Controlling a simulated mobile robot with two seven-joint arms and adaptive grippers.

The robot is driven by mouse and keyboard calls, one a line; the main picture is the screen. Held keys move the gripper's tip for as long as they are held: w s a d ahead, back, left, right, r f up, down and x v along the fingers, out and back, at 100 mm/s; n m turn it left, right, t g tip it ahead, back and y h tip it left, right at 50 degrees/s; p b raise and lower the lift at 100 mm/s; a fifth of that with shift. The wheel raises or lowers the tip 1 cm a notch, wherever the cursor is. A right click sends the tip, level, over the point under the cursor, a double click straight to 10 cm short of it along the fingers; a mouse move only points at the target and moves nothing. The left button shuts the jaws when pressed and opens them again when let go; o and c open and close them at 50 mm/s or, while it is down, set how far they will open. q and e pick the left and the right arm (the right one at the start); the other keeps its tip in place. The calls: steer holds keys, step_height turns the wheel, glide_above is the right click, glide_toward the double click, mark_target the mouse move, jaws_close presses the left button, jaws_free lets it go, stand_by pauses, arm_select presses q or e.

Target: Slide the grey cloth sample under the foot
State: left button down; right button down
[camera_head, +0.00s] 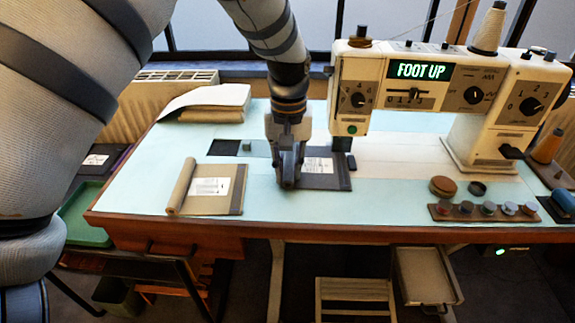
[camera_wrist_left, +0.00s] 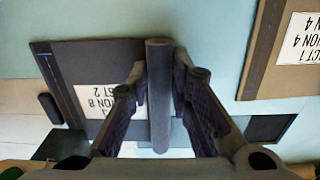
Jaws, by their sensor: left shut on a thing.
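The grey cloth sample (camera_head: 337,182) lies on the table left of the sewing machine, with a white printed label and a rolled edge on its left. The rolled edge (camera_wrist_left: 159,120) stands between the fingers of my left gripper (camera_wrist_left: 160,70) in the wrist view. My left gripper (camera_head: 289,180) is shut on this roll, pointing down in the head view. The machine's needle end (camera_head: 341,145) is just behind the cloth's right part. Whether any cloth lies under the foot cannot be told. The display (camera_head: 421,71) reads "FOOT UP". My right gripper is not in view.
A brown cloth sample (camera_head: 227,203) with a rolled edge lies to the left. Folded cloth (camera_head: 205,100) is at the back left. A row of knobs (camera_head: 487,211) and round tins (camera_head: 443,186) are at the front right. The table front between them is clear.

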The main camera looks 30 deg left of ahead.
arm_select(q)
steer(key=c, duration=1.4)
jaws_free()
step_height(320, 180, up, 12)
